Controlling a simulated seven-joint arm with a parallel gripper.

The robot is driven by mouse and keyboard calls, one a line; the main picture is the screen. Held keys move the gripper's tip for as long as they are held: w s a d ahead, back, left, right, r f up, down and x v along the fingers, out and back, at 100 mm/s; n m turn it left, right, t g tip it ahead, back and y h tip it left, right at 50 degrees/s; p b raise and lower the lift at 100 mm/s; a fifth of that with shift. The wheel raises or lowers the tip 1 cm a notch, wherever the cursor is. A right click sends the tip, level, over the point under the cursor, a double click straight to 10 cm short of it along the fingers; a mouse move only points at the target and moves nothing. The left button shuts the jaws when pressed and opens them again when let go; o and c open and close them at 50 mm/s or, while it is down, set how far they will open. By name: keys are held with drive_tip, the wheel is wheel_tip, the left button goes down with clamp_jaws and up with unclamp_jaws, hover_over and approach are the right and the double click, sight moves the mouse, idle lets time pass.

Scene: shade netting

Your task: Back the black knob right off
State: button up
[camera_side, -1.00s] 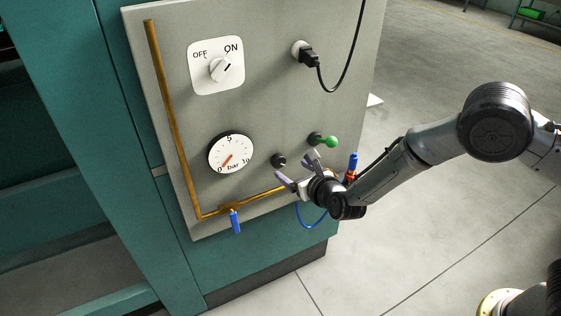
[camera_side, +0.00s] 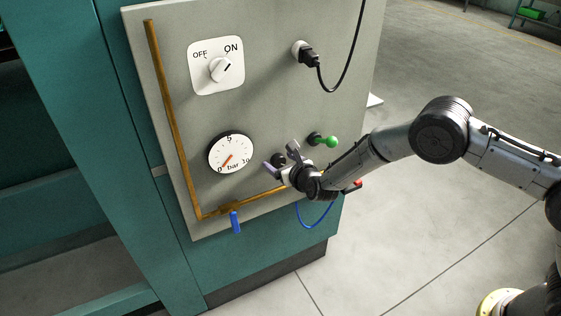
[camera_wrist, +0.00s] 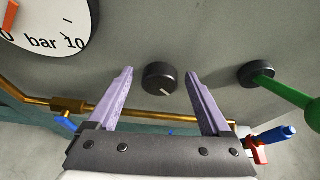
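The black knob (camera_wrist: 160,77) is a short round cap with a white mark, on the grey panel. In the wrist view it lies between and just beyond my gripper's fingertips (camera_wrist: 158,75), with gaps on both sides. In the side view the knob (camera_side: 278,159) shows partly between the fingers of my gripper (camera_side: 280,157). My gripper is open and empty, its two purple-grey fingers spread and pointing at the panel. I cannot tell how far the knob stands out.
A green-ended lever (camera_side: 330,141) sticks out close to the right of the knob. A pressure gauge (camera_side: 230,152) is to the left. A copper pipe (camera_side: 205,214) with blue-handled valves runs below. A rotary switch (camera_side: 217,67) and a plug (camera_side: 308,56) are higher up.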

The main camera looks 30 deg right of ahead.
clamp_jaws()
